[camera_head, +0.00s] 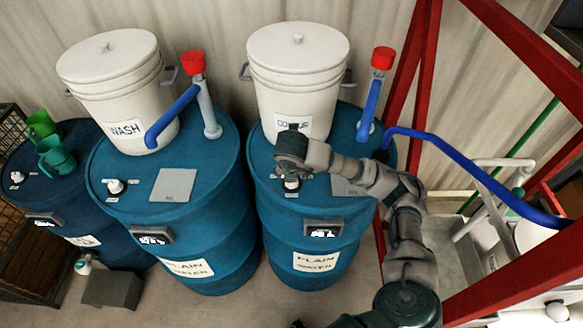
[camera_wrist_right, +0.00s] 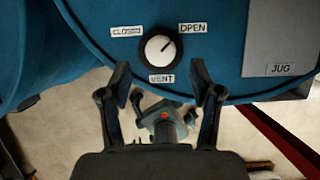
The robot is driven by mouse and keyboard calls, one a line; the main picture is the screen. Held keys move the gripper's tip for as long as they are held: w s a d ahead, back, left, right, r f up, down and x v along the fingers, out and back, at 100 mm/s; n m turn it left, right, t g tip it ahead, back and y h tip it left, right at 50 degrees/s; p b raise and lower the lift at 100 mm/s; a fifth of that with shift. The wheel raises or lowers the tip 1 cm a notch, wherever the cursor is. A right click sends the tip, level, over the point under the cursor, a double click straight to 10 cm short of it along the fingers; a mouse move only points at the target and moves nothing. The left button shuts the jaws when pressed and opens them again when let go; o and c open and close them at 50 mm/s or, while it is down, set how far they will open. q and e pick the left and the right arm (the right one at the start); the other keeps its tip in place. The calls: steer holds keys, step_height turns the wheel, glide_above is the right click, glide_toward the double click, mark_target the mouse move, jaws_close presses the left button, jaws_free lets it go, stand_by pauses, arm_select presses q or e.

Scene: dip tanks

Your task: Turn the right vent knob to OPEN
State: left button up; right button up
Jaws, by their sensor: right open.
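The right vent knob (camera_wrist_right: 160,49) is white with a black ring, on the blue lid of the right drum (camera_head: 310,215). Its dark pointer line points up and right, towards the OPEN label (camera_wrist_right: 193,28). The CLOSED label (camera_wrist_right: 127,31) is at upper left and the VENT label (camera_wrist_right: 161,78) is below. My right gripper (camera_wrist_right: 161,75) is open and empty, with its fingertips apart just short of the knob, one to each side in the picture. In the head view my right wrist is above the knob (camera_head: 291,184). My left gripper is not in view.
A white bucket (camera_head: 298,80) stands at the back of the right drum's lid, beside a blue-handled, red-topped pipe (camera_head: 369,105). A grey JUG plate (camera_wrist_right: 282,38) lies right of the knob. Another drum (camera_head: 180,225) stands left. A red frame (camera_head: 520,285) rises at right.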

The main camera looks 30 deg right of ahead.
steer(key=v, duration=0.6)
steer(key=shift+r, duration=0.25)
steer(key=shift+s, duration=0.1)
